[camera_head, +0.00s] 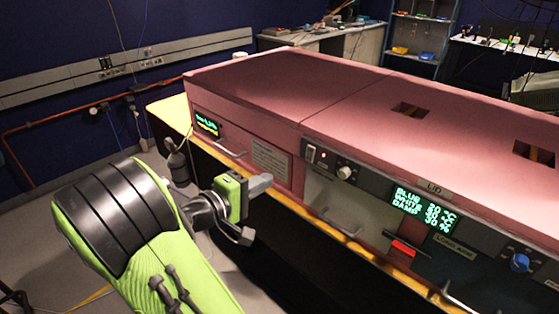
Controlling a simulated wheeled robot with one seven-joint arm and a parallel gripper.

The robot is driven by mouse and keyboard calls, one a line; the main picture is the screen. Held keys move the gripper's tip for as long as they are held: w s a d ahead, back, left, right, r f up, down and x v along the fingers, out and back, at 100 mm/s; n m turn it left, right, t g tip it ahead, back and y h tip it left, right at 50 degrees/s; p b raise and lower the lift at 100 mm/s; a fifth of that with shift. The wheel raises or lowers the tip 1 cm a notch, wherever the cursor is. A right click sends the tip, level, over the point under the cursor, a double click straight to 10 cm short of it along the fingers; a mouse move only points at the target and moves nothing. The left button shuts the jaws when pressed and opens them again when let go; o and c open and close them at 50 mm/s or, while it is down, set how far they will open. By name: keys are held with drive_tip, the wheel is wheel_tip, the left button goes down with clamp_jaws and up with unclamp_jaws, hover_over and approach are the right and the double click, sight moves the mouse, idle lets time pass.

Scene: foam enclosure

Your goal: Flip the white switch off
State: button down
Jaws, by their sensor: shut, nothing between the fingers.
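A small white switch (311,154) is set in a dark control panel (327,163) on the front of the pink foam enclosure, in the head view. A small red mark shows beside it; its exact position is too small to read. A white round knob (345,172) is just to its right. My gripper (266,183) is shut and empty, in front of the enclosure. It is to the left of and lower than the switch in the picture, and apart from it.
The pink enclosure (290,75) has a green-text display (424,209), a red block (403,248) and a blue knob (520,262) along its front. Bar handles, such as this one (340,225), stick out below the panel. A yellow edge (360,264) runs along its base.

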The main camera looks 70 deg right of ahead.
drive_tip(key=shift+s, duration=0.1)
approach(310, 159)
drive_tip(key=x, duration=0.7)
drive_tip(key=shift+f, duration=0.1)
idle(0.4)
